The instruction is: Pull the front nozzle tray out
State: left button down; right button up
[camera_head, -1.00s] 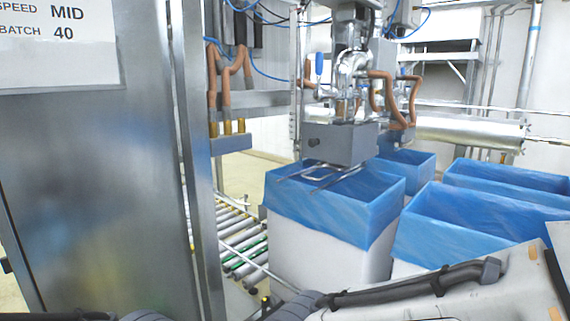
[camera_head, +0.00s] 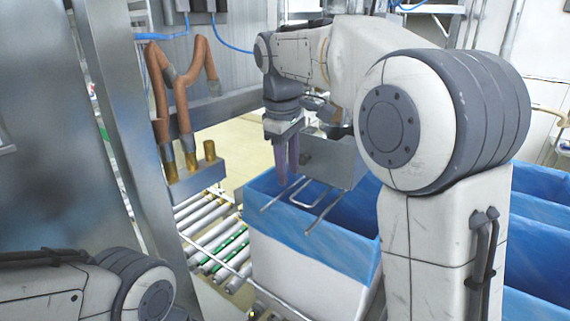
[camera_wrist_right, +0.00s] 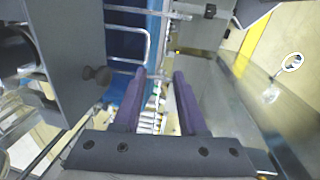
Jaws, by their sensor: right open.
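The front nozzle tray is a grey metal box (camera_head: 338,160) with a bent wire handle (camera_head: 306,194) and two long rods at its front, above a blue-lined box. My right gripper (camera_head: 288,178) points down beside the tray's left side, near the rods. In the right wrist view my right gripper (camera_wrist_right: 160,73) has its purple fingers apart, with the wire handle (camera_wrist_right: 147,45) just beyond the tips and a rod crossing near them. I cannot tell whether the rod lies between the fingers. My left gripper is out of view; only my left arm shows.
The blue-lined box (camera_head: 300,260) stands under the tray, next to a roller conveyor (camera_head: 215,235). Copper pipes (camera_head: 180,90) with brass ends hang at the left, beside a steel post. More blue-lined boxes (camera_head: 540,235) stand at the right.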

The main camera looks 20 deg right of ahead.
aim_at(295, 202)
jog(key=w+d+f, duration=0.1)
jog(key=f, duration=0.2)
jog(key=w+f, duration=0.1)
jog(key=f, duration=0.2)
jog(key=d+f+p, duration=0.1)
jog(key=f, duration=0.1)
jog(key=shift+w+d+f, duration=0.35)
jog(key=shift+w+f, duration=0.05)
grip_shut()
jog(key=shift+r, duration=0.1)
dwell(1.1)
